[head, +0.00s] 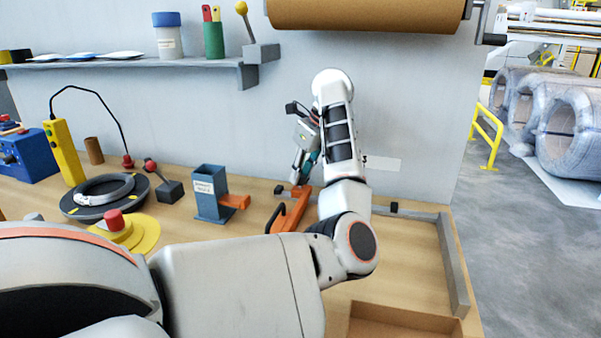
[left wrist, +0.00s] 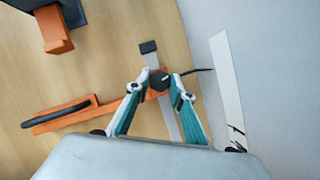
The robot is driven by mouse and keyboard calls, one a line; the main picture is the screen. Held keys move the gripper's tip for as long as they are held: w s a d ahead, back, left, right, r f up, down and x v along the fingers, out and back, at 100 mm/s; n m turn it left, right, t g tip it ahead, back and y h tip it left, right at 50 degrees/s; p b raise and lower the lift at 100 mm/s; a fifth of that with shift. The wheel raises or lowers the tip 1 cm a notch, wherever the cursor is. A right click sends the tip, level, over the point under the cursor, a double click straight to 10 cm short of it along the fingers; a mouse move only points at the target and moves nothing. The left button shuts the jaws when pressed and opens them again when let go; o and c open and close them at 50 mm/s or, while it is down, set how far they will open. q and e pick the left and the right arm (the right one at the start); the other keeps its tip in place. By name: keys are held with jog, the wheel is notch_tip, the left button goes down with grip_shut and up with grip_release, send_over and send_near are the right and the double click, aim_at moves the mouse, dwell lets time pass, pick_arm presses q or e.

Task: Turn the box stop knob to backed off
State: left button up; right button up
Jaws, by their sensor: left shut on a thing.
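The left wrist view shows a dark knob (left wrist: 158,80) with a thin dark pointer reaching to the right. It sits by a narrow grey bar (left wrist: 150,58) with a black end. My left gripper (left wrist: 160,78) is shut on the knob, one teal finger on each side. In the head view my left gripper (head: 300,176) reaches down to the bench by the back wall, at the far end of an orange bar (head: 292,212). The knob cannot be made out there. My right gripper is not in view.
The orange bar with its black handle (left wrist: 55,111) lies beside the gripper. A blue-grey holder (head: 211,193) with an orange block stands to the left. A red-topped yellow button (head: 113,220) and a coil on a black disc (head: 104,190) lie further left. A grey-edged tray area (head: 454,262) is at right.

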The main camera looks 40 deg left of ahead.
pick_arm(q)
jog(key=n, duration=0.1)
jog(key=n+g, duration=0.1)
jog(key=n, duration=0.2)
jog(key=shift+w+f+n+g+h, duration=0.1)
jog(key=shift+f+n+g+h, duration=0.2)
jog(key=shift+g, duration=0.1)
jog(key=shift+w+f+n+g+h, duration=0.1)
jog(key=shift+n+g+h, duration=0.4)
jog(key=shift+n, duration=1.4)
jog(key=shift+b, duration=0.3)
jog(key=o, duration=1.1)
jog(key=shift+r, duration=0.25)
jog(key=shift+w+r, duration=0.1)
jog(key=shift+r, duration=0.35)
jog(key=v, duration=0.6)
jog(key=shift+w+d, duration=0.2)
jog(key=shift+d, duration=0.05)
